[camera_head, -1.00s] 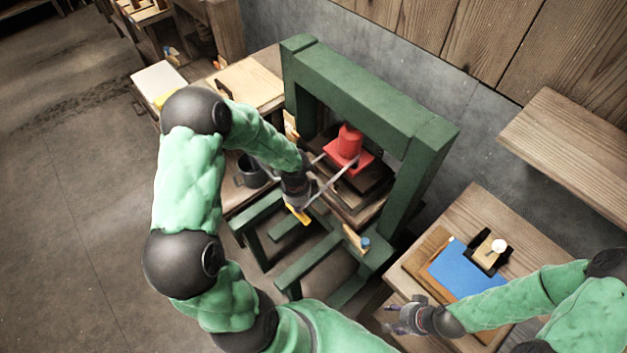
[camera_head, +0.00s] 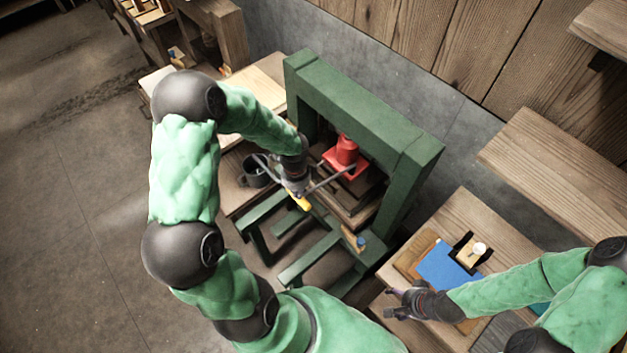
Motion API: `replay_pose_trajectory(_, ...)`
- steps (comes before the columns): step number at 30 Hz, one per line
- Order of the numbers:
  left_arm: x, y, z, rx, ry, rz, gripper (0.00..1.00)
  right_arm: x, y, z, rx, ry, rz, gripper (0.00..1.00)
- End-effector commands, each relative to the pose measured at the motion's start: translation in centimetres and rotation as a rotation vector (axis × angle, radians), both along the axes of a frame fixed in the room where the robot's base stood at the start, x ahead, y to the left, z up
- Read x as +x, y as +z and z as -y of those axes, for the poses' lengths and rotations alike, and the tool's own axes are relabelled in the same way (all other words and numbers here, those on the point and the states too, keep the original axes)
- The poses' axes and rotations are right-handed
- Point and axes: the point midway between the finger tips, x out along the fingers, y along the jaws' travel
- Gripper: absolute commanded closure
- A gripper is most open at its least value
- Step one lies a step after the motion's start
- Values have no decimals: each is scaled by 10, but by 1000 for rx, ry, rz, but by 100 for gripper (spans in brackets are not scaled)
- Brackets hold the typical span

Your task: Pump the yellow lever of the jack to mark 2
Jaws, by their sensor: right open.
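The red jack (camera_head: 345,157) stands on stacked wooden boards inside the green press frame (camera_head: 365,108). A grey bar runs from the jack toward the lower left. The yellow lever end (camera_head: 299,200) shows just below my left gripper (camera_head: 296,187). My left gripper is at the lever, but its fingers are small and partly hidden, so I cannot tell whether they are closed on it. My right gripper (camera_head: 396,304) is open and empty at the front edge of the right-hand table. The marks on the jack are too small to read.
The right-hand table (camera_head: 470,212) holds a blue sheet (camera_head: 446,267) and a black holder with a white knob (camera_head: 478,249). A dark mug (camera_head: 254,170) stands left of the press. A wooden shelf (camera_head: 560,165) juts out at the right.

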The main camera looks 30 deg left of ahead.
Motion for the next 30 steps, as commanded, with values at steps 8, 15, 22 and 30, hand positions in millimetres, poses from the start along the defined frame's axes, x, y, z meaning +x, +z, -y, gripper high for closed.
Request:
replay_pose_trajectory(8, 0, 10, 0, 0, -1, 0, 100, -3, 8, -1, 1, 1, -6, 37)
replay_pose_trajectory(15, 0, 4, 0, 0, 0, 0, 100, -3, 3, -1, 1, 1, -7, 37)
replay_pose_trajectory(22, 0, -18, 0, 0, 0, 0, 100, -3, -16, -1, 2, 1, -8, 37)
replay_pose_trajectory(30, 0, -44, 0, 0, -1, 1, 100, -3, -36, -1, 2, 2, -8, 37)
